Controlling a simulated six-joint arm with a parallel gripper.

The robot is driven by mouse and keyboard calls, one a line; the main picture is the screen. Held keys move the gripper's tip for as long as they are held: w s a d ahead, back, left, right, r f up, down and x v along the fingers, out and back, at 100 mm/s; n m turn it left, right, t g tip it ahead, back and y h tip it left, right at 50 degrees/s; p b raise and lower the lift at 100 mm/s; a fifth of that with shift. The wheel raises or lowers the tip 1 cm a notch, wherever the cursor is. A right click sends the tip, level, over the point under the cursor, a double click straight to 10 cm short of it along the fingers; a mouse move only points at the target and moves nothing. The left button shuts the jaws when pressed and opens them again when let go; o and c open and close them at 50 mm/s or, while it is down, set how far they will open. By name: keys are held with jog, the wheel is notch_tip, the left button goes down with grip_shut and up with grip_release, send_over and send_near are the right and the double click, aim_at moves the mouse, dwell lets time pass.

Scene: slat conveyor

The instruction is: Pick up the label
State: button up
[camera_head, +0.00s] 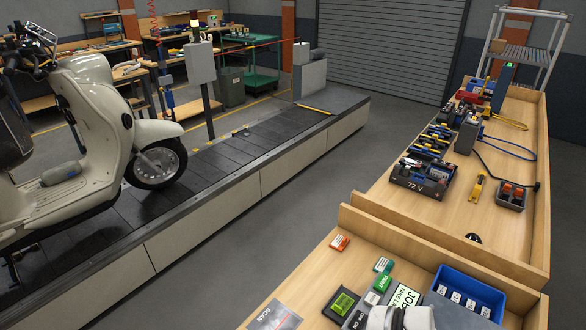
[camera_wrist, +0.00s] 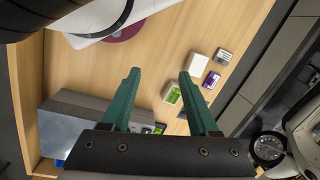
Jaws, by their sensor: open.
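I cannot single out the label with certainty. In the head view a sign (camera_head: 405,299) reading "JOB" and "TAKE LABEL", partly cut off, stands on the near bench. Beside it is a dark device with a green screen (camera_head: 343,303), and a small white patch (camera_head: 372,298) shows between them. My gripper (camera_wrist: 157,78) shows in the wrist view with two green fingers spread apart and nothing between them. It is above the wooden bench top. A grey box-like body (camera_wrist: 90,112) lies behind the left finger, partly hidden by my gripper.
Small cartons, green and white (camera_wrist: 172,94), white (camera_wrist: 199,66) and purple (camera_wrist: 212,80), lie near the right finger. A blue bin (camera_head: 468,291) holds several labelled items. A wooden divider (camera_head: 440,243) separates off the tool bench. Bare wood lies left of the cartons.

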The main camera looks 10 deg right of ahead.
jog(key=shift+c, duration=1.1)
jog(key=shift+w, duration=0.1)
jog(key=m+h, duration=0.2)
jog(key=m, duration=2)
send_over(340, 307)
notch_tip(340, 307, down, 6)
notch_tip(340, 307, down, 14)
jog(key=shift+f, duration=0.1)
grip_shut()
